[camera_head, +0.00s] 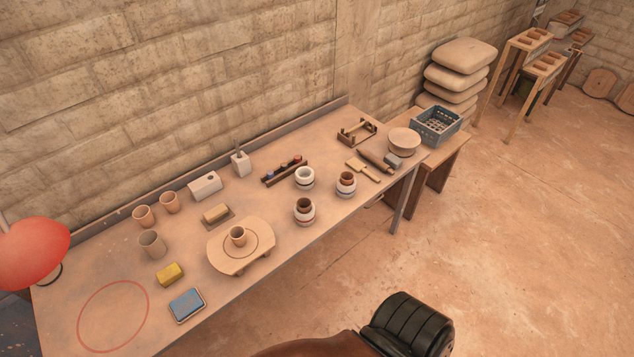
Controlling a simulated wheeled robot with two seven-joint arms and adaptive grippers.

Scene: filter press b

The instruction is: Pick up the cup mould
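Several small round vessels stand on the long workbench (330,240), and I cannot tell for sure which is the cup mould. A white round mould-like pot (305,179) with an open top stands near the middle. A banded pot with a brown inner cup (346,184) stands to its right, and a similar one (304,211) stands nearer the front edge. A plain clay cup (238,236) stands upright on a round wooden board (262,252).
A yellow sponge (169,274), a blue-topped pad (187,305) and a red ring marking (81,317) are at the bench's left. A red lamp (33,252) overhangs that end.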

